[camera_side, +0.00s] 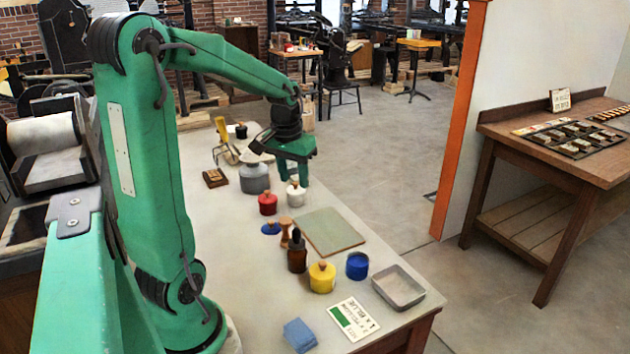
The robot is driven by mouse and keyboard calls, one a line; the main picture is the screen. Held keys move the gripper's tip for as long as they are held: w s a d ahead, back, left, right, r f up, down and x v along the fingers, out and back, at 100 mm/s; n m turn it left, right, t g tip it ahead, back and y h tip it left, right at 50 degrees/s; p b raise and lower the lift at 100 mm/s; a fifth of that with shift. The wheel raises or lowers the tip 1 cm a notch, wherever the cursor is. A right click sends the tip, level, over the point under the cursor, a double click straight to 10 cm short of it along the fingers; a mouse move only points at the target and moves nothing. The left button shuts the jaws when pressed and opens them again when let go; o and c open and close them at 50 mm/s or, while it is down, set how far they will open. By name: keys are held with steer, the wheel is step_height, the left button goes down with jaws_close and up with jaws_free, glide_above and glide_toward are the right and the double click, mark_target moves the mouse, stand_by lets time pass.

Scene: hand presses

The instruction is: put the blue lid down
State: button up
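The blue lid (270,228) lies flat on the bench, in front of the red jar and left of a wooden stamp or peg. The blue jar (357,265) stands uncovered farther toward the front, left of the grey tray. My gripper (293,177) points down at the far part of the bench, well behind the blue lid and apart from it. Its two green fingers are spread, with the white jar (297,196) and its wooden knob just in front of or between them; I cannot tell which. I see nothing held.
A red jar (267,204), a grey jar (254,178), a yellow jar (322,278) and a dark dropper bottle (297,256) stand nearby. A green-grey mat (330,232) lies bare at the right edge. A grey tray (398,287), a card (354,318) and blue cloths (300,335) lie in front.

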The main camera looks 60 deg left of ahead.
steer(key=s+d+r+m+t, duration=0.2)
steer(key=s+d+m, duration=0.1)
steer(key=d, duration=0.7)
steer(key=s+d+r+m+t, duration=0.2)
steer(key=s+d, duration=0.3)
steer(key=d, duration=0.5)
steer(key=shift+d+r+m+h, duration=0.3)
steer(key=shift+r+m+h, duration=0.1)
steer(key=shift+r+m, duration=0.25)
